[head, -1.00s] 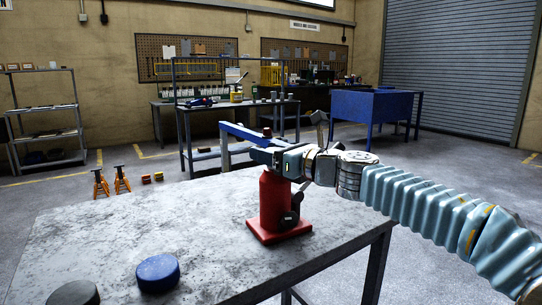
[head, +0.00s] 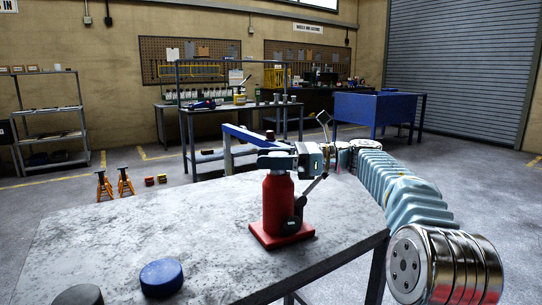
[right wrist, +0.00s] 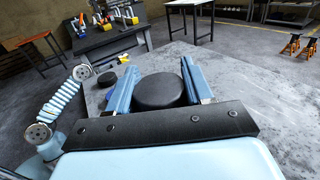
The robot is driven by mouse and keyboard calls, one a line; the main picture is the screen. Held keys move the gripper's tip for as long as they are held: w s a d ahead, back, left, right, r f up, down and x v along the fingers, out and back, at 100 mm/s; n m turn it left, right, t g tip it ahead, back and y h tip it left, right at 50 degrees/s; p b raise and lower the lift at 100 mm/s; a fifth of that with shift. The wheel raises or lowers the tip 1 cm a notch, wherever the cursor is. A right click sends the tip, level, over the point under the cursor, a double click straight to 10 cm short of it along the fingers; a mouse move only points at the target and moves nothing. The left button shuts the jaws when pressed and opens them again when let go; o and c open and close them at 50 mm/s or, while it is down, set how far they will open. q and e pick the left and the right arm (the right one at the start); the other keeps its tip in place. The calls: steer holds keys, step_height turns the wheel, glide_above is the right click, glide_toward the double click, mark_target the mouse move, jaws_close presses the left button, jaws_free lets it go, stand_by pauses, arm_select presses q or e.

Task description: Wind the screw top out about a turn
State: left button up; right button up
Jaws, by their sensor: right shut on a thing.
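The red jack (head: 278,205) stands upright on its square red base on the grey table, near the table's right side. My right gripper (head: 276,161) comes in from the right, level, at the top of the jack. In the right wrist view its two blue fingers lie on either side of a dark round screw top (right wrist: 160,91) and are shut on it. In the head view the gripper hides most of the screw top. My left gripper is in neither view now.
A blue puck (head: 161,277) and a dark puck (head: 78,296) lie at the table's front left. The table top (head: 150,225) is otherwise clear. A blue beam (head: 243,134) shows behind the gripper. Orange stands (head: 104,184) are on the floor beyond.

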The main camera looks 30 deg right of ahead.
steer(key=shift+f+g+y, duration=0.3)
steer(key=shift+f+g, duration=0.15)
steer(key=shift+g, duration=0.05)
steer(key=o, duration=1)
steer(key=shift+a, duration=0.15)
steer(key=shift+w, duration=0.1)
steer(key=shift+d+r, duration=0.2)
steer(key=v, duration=1.3)
steer(key=shift+s+d, duration=0.3)
